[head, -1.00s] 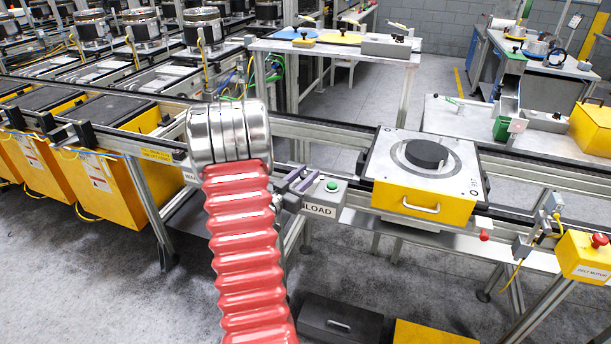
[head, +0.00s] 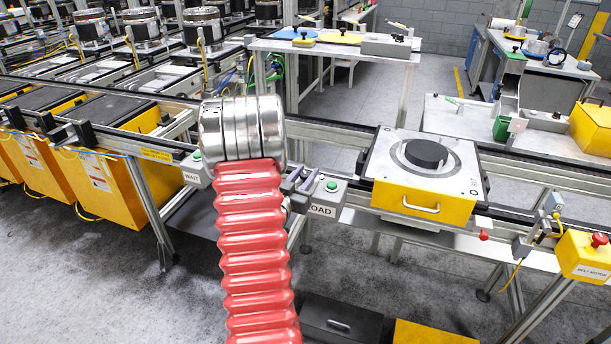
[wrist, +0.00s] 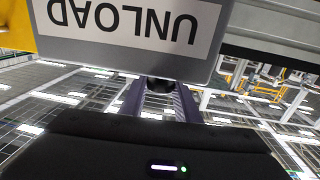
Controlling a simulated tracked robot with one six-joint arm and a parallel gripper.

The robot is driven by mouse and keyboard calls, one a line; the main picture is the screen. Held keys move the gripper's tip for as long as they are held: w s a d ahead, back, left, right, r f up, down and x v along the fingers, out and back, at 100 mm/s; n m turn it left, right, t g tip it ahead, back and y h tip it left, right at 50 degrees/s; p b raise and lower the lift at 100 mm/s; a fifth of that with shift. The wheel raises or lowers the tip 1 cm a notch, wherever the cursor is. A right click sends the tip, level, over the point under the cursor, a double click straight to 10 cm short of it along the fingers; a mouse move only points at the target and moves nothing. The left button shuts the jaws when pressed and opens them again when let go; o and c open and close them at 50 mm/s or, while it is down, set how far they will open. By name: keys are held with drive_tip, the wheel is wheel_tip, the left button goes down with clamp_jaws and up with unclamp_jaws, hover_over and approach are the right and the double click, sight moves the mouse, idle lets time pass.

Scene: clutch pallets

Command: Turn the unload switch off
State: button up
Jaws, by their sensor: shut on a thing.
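The unload switch box (head: 336,195) is grey with a green light on top. It is fixed to the front of the rail, and its label is partly hidden behind my arm in the head view. In the wrist view the box (wrist: 190,68) shows its UNLOAD label upside down, with a dark round knob (wrist: 160,84) beneath it. My gripper (head: 304,180) has purple fingers and is at the left side of the box. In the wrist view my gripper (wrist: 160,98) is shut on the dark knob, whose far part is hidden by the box.
A second grey box (head: 193,174) labelled WAIT is left of my arm. A yellow fixture (head: 425,203) with a grey top and black disc sits on the rail to the right. Grey floor lies in front.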

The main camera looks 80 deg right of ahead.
drive_tip(key=shift+s+n+t+y, duration=0.15)
drive_tip(key=shift+n+t, duration=1.35)
drive_tip(key=shift+t, duration=0.8)
drive_tip(key=shift+w+n+t+y, duration=0.15)
drive_tip(key=shift+n+t, duration=1.35)
drive_tip(key=shift+t, duration=0.8)
drive_tip(key=shift+n+t+y, duration=0.75)
drive_tip(key=shift+n+t, duration=0.25)
drive_tip(key=shift+t, duration=0.4)
drive_tip(key=shift+n+t+y, duration=0.75)
drive_tip(key=shift+n+t, duration=0.25)
drive_tip(key=shift+t, duration=0.4)
drive_tip(key=o, duration=1)
drive_tip(key=v, duration=1.3)
drive_tip(key=shift+s+a, duration=0.2)
drive_tip(key=shift+s, duration=0.15)
drive_tip(key=shift+w, duration=0.1)
